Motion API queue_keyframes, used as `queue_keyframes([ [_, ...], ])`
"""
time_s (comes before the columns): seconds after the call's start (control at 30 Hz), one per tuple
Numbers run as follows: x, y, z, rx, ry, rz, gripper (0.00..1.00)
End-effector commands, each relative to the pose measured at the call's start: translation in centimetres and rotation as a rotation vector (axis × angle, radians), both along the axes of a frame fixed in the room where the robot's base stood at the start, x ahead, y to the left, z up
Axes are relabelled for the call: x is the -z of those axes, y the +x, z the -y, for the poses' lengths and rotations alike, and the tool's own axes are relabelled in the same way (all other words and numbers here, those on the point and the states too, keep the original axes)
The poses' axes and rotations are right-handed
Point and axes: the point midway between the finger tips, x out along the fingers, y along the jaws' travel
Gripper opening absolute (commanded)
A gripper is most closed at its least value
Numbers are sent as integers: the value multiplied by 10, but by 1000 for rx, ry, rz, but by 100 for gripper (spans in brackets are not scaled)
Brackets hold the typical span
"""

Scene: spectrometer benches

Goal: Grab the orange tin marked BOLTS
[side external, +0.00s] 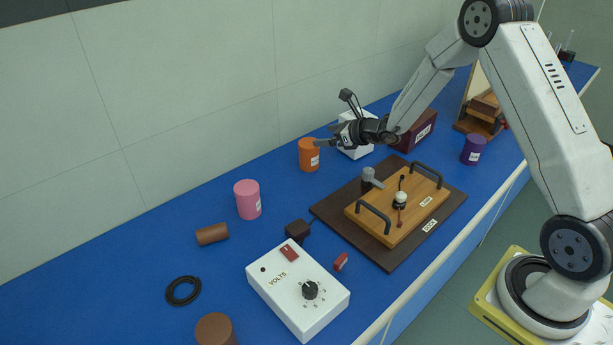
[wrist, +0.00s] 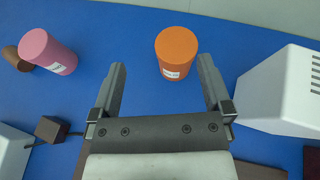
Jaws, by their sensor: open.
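The orange tin (side external: 309,156) stands upright on the blue bench near the back wall, with a white label on its side that is too small to read. In the wrist view the orange tin (wrist: 177,52) is ahead of my gripper (wrist: 160,75), in line with the gap between the two fingers and closer to the right one. My gripper (side external: 324,142) also shows in the side view, close to the tin's right side. It is open and empty. I cannot tell whether a finger touches the tin.
A pink tin (side external: 247,200) stands left of the orange one. A white vented box (wrist: 285,88) is close on the right of my gripper. A wooden board with handles (side external: 395,212) and a VOLTS box (side external: 297,290) lie nearer the front. A purple tin (side external: 473,149) stands at right.

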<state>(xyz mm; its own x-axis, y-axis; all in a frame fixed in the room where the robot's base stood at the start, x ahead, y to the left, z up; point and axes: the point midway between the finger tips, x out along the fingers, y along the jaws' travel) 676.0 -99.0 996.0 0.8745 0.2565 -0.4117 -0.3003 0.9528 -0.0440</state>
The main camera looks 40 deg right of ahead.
Motion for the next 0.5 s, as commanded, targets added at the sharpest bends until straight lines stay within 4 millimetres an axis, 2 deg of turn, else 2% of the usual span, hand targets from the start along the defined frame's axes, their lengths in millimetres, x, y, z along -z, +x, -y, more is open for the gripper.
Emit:
queue_keyframes([
  [0.17,2,7,14,74,47,19,100],
  [0.5,8,7,15,81,53,19,100],
])
